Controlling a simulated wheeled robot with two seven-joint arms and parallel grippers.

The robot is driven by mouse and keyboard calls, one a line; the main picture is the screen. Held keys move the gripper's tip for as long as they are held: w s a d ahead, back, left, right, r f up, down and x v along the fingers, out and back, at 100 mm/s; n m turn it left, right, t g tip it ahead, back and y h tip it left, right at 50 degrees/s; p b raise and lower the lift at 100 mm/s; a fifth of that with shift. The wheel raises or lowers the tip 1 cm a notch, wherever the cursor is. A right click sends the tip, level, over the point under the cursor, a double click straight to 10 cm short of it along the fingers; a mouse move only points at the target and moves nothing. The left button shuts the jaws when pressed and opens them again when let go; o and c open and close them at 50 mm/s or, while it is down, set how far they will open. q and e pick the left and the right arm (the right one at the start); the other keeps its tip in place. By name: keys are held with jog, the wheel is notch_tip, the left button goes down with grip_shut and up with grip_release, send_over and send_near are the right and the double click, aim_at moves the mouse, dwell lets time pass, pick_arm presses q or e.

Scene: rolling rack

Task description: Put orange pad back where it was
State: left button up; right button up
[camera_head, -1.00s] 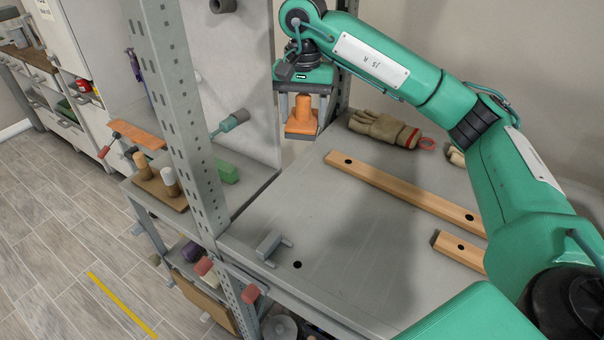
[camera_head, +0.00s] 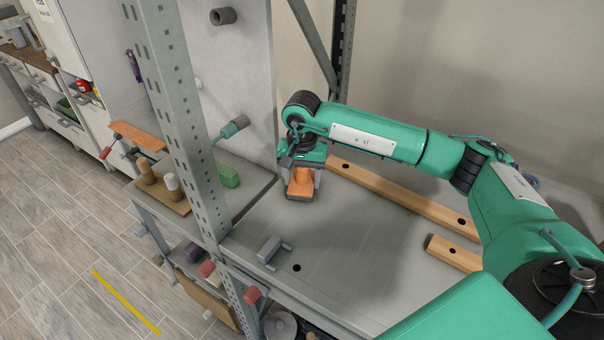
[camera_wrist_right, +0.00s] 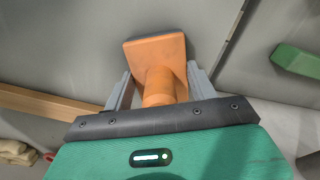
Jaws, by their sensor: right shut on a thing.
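The orange pad (camera_head: 299,184) has a square base and a round knob. My right gripper (camera_head: 301,188) is shut on the knob, with the base hanging below the fingers, over the left rear part of the grey shelf top (camera_head: 345,255). In the right wrist view the pad (camera_wrist_right: 155,55) sits between the two grey fingers (camera_wrist_right: 157,92), its base facing away from the gripper. I cannot tell whether the base touches the shelf. My left gripper is not in view.
Two wooden rails (camera_head: 400,192) (camera_head: 455,252) lie right of the pad. A grey handle-like block (camera_head: 270,250) and a dark hole are in front. A rack post (camera_head: 180,120) stands left, with a green block (camera_head: 228,175) beyond. The shelf's middle is clear.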

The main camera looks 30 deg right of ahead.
jog(key=shift+f, duration=0.1)
jog(key=shift+f+b, duration=0.15)
jog(key=shift+b, duration=0.15)
jog(key=o, duration=1)
jog(key=shift+o, duration=0.2)
jog(key=shift+r, duration=0.4)
notch_tip(320, 180, up, 10)
jog(key=b, duration=0.3)
jog(key=shift+r, duration=0.25)
jog(key=shift+r+b, duration=0.3)
jog(key=shift+r, duration=0.3)
